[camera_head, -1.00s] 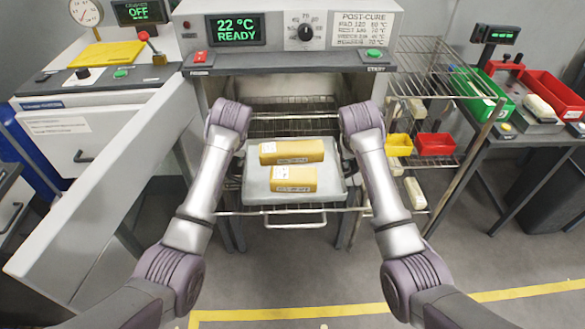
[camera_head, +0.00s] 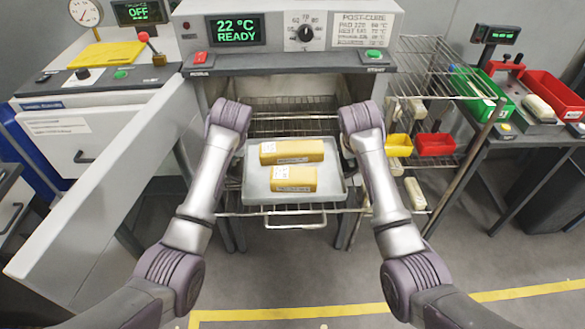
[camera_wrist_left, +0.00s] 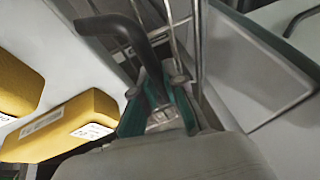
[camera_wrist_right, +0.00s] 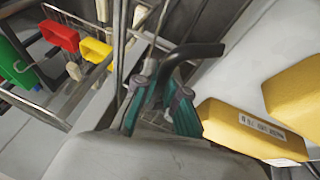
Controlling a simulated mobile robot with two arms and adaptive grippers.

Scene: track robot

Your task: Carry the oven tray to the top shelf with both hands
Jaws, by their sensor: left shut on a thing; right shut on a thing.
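The grey oven tray (camera_head: 258,187) is level at the open oven mouth, over a pulled-out wire rack (camera_head: 312,212). I cannot tell whether it touches the rack. Two yellow blocks, the rear one (camera_head: 291,151) and the front one (camera_head: 293,179), lie on it. My left gripper (camera_wrist_left: 158,98) is shut on the tray's black left handle (camera_wrist_left: 128,27). My right gripper (camera_wrist_right: 160,98) is shut on the black right handle (camera_wrist_right: 196,51). In the head view my wrists mostly hide both grippers. The wire shelf unit's top shelf (camera_head: 432,80) is right of the oven.
The oven panel (camera_head: 285,65) overhangs behind the tray. Yellow (camera_head: 399,145) and red (camera_head: 435,144) bins sit on a lower shelf. A bench with green and red bins (camera_head: 553,97) stands at right. Floor in front is clear.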

